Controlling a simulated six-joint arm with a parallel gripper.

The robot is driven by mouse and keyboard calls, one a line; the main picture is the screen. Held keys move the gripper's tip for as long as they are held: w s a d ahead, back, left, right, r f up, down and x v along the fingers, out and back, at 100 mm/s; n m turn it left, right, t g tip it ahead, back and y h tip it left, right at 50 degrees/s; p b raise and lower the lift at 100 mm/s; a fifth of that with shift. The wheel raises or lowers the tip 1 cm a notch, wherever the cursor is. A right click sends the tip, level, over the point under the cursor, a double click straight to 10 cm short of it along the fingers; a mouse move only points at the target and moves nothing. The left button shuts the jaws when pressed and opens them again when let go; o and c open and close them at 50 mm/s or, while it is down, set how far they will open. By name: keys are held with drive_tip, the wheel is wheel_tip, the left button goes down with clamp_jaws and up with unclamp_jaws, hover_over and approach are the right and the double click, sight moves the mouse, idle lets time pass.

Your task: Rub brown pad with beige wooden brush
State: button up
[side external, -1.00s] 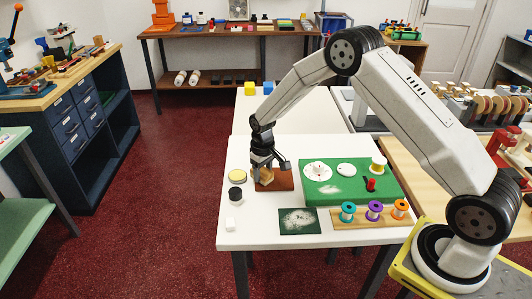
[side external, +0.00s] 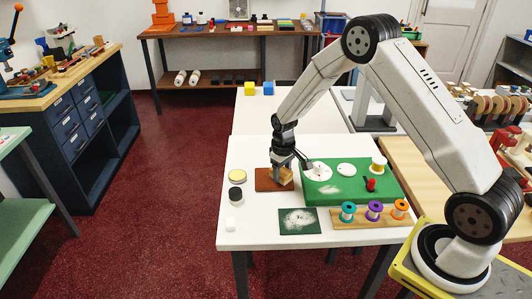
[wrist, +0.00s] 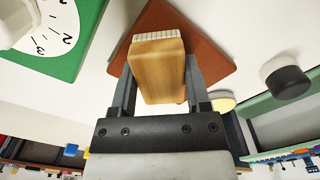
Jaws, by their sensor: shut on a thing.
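The brown pad (side external: 263,181) lies flat on the white table, left of the green board; it also shows in the wrist view (wrist: 205,48). My gripper (side external: 284,168) is over the right part of the pad. It is shut on the beige wooden brush (wrist: 157,68), with one finger on each side of the block. The brush's pale bristle edge (wrist: 157,36) faces the pad in the wrist view. In the side view the brush (side external: 286,178) is at the pad's right end, low down. I cannot tell whether the bristles touch the pad.
A green board (side external: 335,191) with white discs and a red peg lies close right of the pad. A wooden rack with several thread spools (side external: 375,210) and a dark green swatch (side external: 297,222) stand in front. A black round item (side external: 236,193) and a yellow-topped tin (side external: 237,176) are to the left.

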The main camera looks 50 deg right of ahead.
drive_tip(key=shift+s+d, duration=0.9)
drive_tip(key=shift+s, duration=0.05)
drive_tip(key=shift+r, duration=4.1)
drive_tip(key=shift+a, duration=0.1)
